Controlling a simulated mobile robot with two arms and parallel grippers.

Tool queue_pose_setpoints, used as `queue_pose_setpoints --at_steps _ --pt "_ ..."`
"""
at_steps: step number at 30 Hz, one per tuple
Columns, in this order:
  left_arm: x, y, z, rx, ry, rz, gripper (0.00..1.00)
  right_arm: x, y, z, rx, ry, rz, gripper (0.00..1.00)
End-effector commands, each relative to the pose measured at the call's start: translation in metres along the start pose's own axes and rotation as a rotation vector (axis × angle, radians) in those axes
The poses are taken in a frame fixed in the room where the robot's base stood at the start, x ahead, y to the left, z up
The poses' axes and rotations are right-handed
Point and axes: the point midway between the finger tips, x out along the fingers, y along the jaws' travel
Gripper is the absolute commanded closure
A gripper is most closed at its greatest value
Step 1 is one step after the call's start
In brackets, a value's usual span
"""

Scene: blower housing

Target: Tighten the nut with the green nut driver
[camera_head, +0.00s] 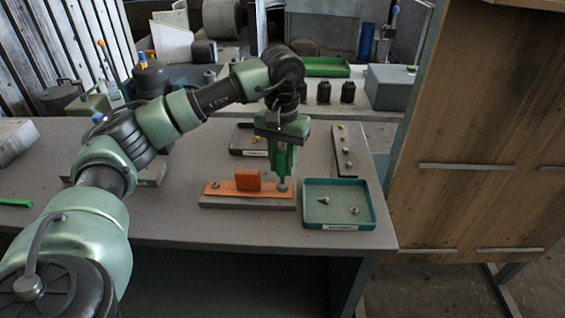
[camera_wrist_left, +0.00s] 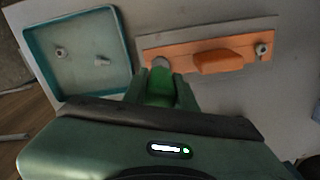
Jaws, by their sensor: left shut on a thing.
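My left gripper (camera_head: 283,148) points down, shut on the green nut driver (camera_head: 281,166), which also shows between the fingers in the left wrist view (camera_wrist_left: 160,84). The driver stands about upright, its grey socket end (camera_head: 282,185) over the right end of the orange plate (camera_head: 228,189). Whether it touches the plate cannot be told; any nut under the socket is hidden. The plate has a raised orange block (camera_head: 248,181) and lies on a grey base (camera_head: 246,202). A metal nut or stud (camera_head: 216,184) shows at its left end, and in the wrist view (camera_wrist_left: 261,49). My right gripper is out of view.
A teal tray (camera_head: 338,225) with two small metal parts sits right of the plate. A dark tray (camera_head: 240,151) and a grey strip (camera_head: 345,165) with small fittings lie behind. A green tool (camera_head: 16,203) lies at the left. A wooden panel (camera_head: 475,150) stands at right.

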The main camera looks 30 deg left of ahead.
Motion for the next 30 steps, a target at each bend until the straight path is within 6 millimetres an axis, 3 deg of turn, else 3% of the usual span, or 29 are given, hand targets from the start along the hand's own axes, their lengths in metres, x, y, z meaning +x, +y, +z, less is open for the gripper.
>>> queue_pose_setpoints --at_steps 30 --pt "-0.040 0.000 -0.001 -0.001 0.001 0.001 1.00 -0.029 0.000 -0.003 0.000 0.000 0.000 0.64"
